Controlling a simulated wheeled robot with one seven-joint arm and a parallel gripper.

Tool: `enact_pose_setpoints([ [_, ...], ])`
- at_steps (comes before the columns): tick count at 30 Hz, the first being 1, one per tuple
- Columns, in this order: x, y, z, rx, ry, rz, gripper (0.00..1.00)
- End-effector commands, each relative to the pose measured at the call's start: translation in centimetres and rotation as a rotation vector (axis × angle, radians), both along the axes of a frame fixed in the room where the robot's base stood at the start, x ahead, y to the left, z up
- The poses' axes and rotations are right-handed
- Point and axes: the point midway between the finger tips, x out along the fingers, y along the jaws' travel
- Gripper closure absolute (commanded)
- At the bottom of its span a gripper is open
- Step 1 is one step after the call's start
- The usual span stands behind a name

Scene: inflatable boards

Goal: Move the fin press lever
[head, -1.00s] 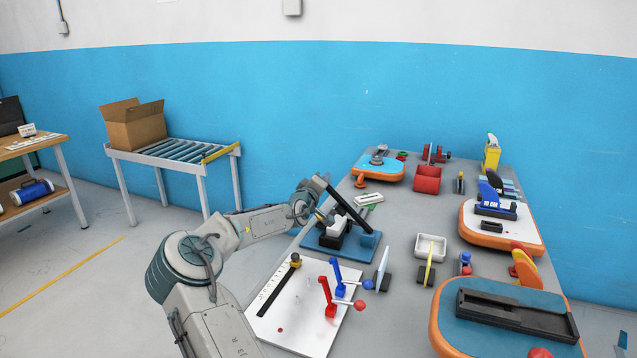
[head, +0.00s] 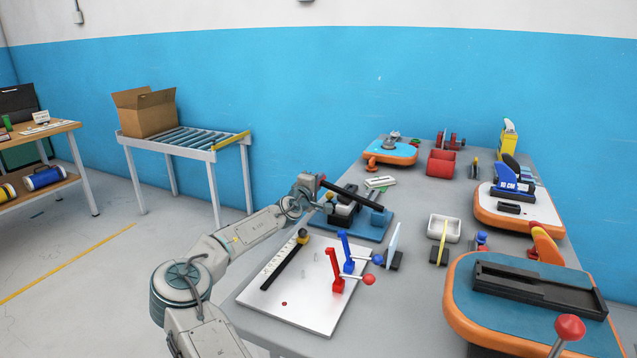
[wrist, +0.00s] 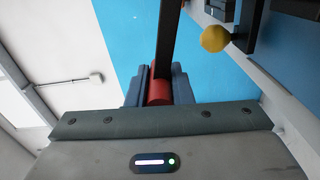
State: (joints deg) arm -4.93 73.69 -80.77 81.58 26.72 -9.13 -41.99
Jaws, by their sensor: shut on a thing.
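The fin press is a blue base (head: 376,229) with a white-and-black block (head: 342,213) and a long black lever (head: 355,195), in the middle of the head view. The lever slopes gently, its near-left end raised and its other end low at the right of the press. The lever's red grip (wrist: 159,92) shows in the wrist view between two blue-grey fingers. My gripper (head: 319,186) is shut on this grip at the raised end. The fingers hide part of the grip, and the lever's pivot is unclear.
A white plate (head: 310,300) carries a ruler, red clamp (head: 335,270) and blue clamp (head: 346,250) in front of the press. A white tray (head: 444,229) and orange-rimmed boards (head: 535,290) stand to the right. Free floor lies left of the table.

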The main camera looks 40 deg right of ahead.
Motion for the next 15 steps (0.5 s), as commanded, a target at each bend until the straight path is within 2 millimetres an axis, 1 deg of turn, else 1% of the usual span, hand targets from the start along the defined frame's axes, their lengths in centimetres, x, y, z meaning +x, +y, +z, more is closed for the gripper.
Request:
enact_pose_setpoints([
  [8,-0.07,-0.06,0.02,0.0,-0.001,-0.001,1.0],
  [9,-0.07,-0.06,0.02,0.0,-0.001,-0.001,0.75],
  [11,-0.07,-0.06,0.02,0.0,-0.001,-0.001,0.59],
  [15,-0.07,-0.06,0.02,0.0,-0.001,-0.001,0.59],
])
